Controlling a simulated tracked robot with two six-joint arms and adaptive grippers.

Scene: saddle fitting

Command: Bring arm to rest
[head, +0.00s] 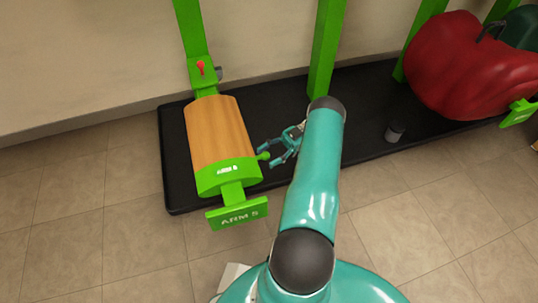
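My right arm (320,170) is teal with dark joints and reaches forward from the bottom of the head view. Its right gripper (267,155) is open, with its fingers spread toward the left. The fingertips are close to a small green knob (263,156) on the side of a wooden saddle rack (217,130). Whether they touch it I cannot tell. Nothing shows held between the fingers. My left gripper is not in view.
The rack has green ends and a sign (238,215) reading ARM and a character. A black platform (365,105) runs along the wall with green posts (325,45). A red saddle-like object (455,65) is at right, near a small dark cylinder (394,132). Tiled floor (400,215) is clear in front.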

